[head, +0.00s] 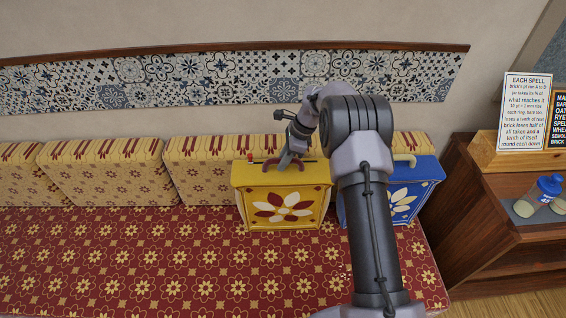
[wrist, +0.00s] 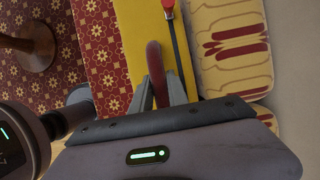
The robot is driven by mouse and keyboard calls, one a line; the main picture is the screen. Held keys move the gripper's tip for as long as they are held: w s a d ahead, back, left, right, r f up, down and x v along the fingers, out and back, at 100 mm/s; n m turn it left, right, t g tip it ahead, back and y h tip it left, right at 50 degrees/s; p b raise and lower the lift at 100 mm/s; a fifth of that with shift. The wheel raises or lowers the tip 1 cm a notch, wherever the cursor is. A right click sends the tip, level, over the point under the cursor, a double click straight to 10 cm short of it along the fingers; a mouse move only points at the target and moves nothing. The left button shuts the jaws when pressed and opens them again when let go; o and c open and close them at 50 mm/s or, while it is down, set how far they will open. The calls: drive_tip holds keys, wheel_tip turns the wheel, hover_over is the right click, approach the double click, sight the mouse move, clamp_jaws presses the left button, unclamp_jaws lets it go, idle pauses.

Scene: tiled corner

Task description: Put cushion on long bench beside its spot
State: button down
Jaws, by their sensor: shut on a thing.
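The long bench (head: 130,265) has a red seat with yellow flowers. Several tan, red-patterned cushions (head: 105,172) lean in a row along its back. My gripper (head: 287,160) is shut on the dark red handle (wrist: 157,72) of a yellow case (head: 284,212) with a white and red flower on its front. The case is upright at the bench's back, in front of a cushion (head: 200,160). The wrist view shows the handle between my fingers and the case's yellow top (wrist: 135,40). I cannot tell whether the case's underside touches the seat. My gripper holds no cushion.
A blue flowered case (head: 405,195) stands just right of the yellow one, partly hidden by my arm. The seat's left and middle are clear.

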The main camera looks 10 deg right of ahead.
drive_tip(key=c, duration=1.3)
unclamp_jaws()
